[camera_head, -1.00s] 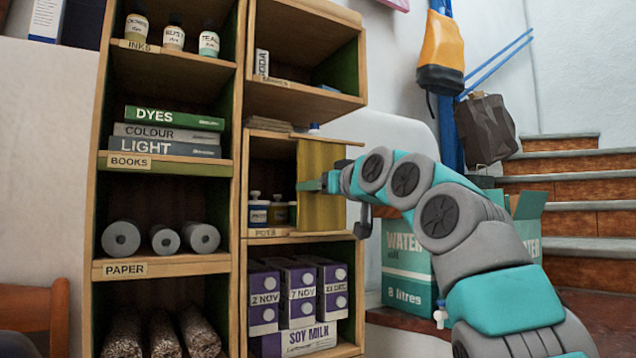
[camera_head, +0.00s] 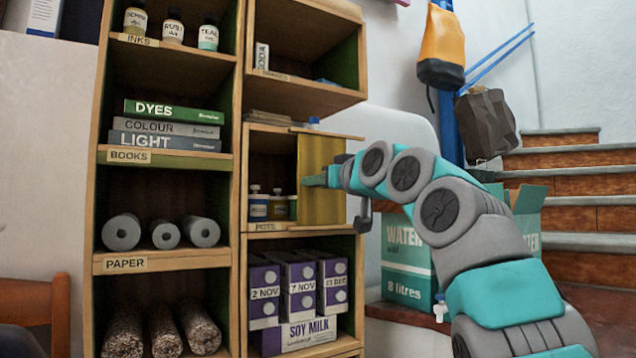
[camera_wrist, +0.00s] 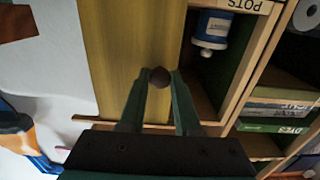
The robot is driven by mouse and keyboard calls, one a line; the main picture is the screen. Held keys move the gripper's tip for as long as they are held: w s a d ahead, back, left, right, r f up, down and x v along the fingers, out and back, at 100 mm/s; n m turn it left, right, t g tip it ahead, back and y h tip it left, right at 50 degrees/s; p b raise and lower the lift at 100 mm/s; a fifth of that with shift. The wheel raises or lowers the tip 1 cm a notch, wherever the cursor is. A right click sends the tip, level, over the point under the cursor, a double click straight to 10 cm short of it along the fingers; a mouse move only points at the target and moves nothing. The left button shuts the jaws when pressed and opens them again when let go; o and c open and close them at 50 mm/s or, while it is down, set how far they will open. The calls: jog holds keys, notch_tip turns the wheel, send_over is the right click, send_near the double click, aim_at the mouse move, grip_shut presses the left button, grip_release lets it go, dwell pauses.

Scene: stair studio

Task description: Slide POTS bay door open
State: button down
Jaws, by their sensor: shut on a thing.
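The POTS bay door (camera_head: 325,205) is a yellow wooden panel. It covers the right part of the POTS bay, and the left part stands open. Its round dark knob (camera_wrist: 160,77) shows in the wrist view near the panel's edge. My gripper (camera_head: 310,181) reaches in from the right and is shut on the knob; in the wrist view the fingers (camera_wrist: 160,82) sit on either side of it. Small blue-labelled pots (camera_head: 259,206) stand in the open part. The head view hides the knob behind the fingers.
The door runs along a rail that sticks out right of the shelf. Soy milk cartons (camera_head: 300,290) fill the bay below. A WATER box (camera_head: 405,265) stands under my arm at the right, with stairs (camera_head: 570,210) behind it.

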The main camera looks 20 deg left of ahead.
dwell(0.8)
jog(key=w+d+p, duration=0.4)
jog(key=w+d, duration=0.3)
jog(key=w, duration=0.1)
jog(key=shift+w+p, duration=0.15)
jog(key=shift+p, duration=0.15)
jog(key=c, duration=0.6)
grip_release()
